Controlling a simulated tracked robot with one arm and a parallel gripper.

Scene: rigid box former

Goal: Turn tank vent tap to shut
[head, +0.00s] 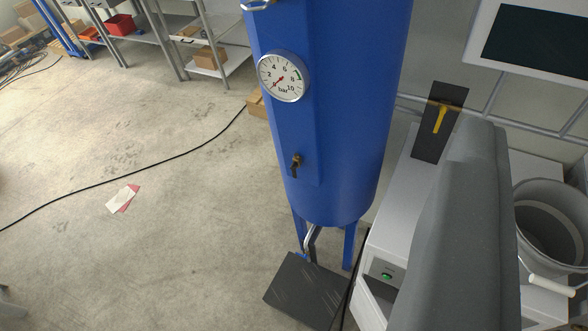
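A tall blue tank (350,110) stands right of centre in the head view. A small tap (296,165) with a dark handle and a brassy part sits low on the tank's front face, below the gauge. Its handle looks roughly upright, but it is too small to tell whether the tap is open or shut. A round white pressure gauge (283,77) marked in bar is above it, with its red needle toward the low end of the scale. My gripper does not show in this view, and nothing touches the tap.
A yellow handle (440,117) hangs on a dark plate (428,145) right of the tank. A large grey shape fills the lower right. A dark plate (305,290) lies below the tank. A grey bucket (553,225) stands far right. A black cable (130,178) crosses the open floor at left.

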